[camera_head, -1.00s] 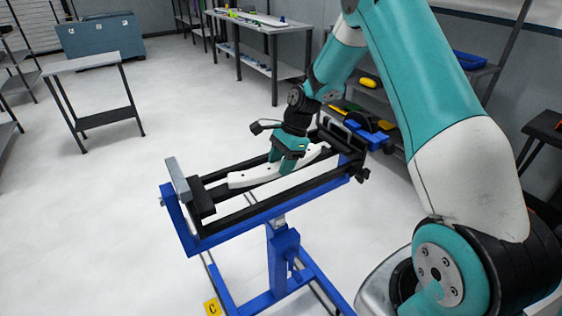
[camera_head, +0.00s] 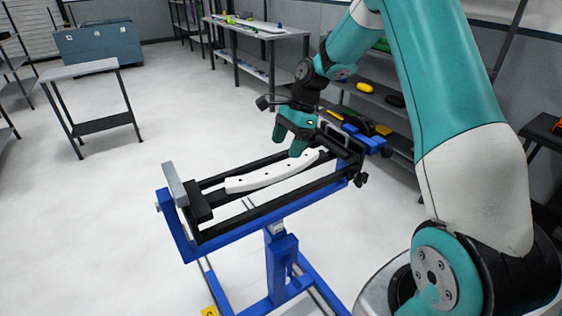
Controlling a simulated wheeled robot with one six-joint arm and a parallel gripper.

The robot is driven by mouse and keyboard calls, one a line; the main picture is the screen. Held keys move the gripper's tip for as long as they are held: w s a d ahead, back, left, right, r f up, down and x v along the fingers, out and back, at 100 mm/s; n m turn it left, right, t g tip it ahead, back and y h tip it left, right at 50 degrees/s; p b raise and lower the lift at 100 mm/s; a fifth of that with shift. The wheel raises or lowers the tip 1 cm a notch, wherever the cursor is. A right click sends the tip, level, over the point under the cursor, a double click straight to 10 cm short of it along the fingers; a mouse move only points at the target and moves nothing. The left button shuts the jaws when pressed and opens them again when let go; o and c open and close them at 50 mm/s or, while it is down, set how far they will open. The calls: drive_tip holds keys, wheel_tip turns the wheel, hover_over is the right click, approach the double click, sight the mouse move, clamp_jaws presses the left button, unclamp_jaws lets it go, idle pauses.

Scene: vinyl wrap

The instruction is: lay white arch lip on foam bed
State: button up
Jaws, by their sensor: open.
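The white arch lip (camera_head: 268,178) is a curved white strip with small dark holes. It lies across the black rails of a blue stand (camera_head: 228,238), between a grey end plate at the left and a black clamp at the right. My gripper (camera_head: 287,147) is open and empty, just above and behind the lip's right part, with its teal fingers pointing down. The fingers appear clear of the lip. I cannot pick out the foam bed with certainty.
A small grey table (camera_head: 82,69) stands at the left. A long workbench (camera_head: 255,30) with small items is at the back. A shelf with yellow and black items (camera_head: 364,87) stands behind my arm. The floor at the left is open.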

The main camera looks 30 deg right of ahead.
drive_tip(key=v, duration=0.4)
drive_tip(key=s+a+r+n, duration=0.4)
drive_tip(key=s+a+n, duration=0.15)
drive_tip(key=a, duration=0.25)
drive_tip(key=s+a+r+n, duration=0.5)
drive_tip(key=a+n, duration=0.1)
drive_tip(key=a, duration=0.1)
drive_tip(key=s+a+n, duration=0.3)
drive_tip(key=s+n, duration=0.4)
drive_tip(key=s, duration=0.2)
drive_tip(key=s+a+n, duration=0.4)
drive_tip(key=s+n, duration=0.2)
drive_tip(key=s, duration=0.3)
drive_tip(key=shift+a+r+n, duration=0.2)
drive_tip(key=shift+a+n, duration=0.1)
drive_tip(key=shift+n, duration=0.05)
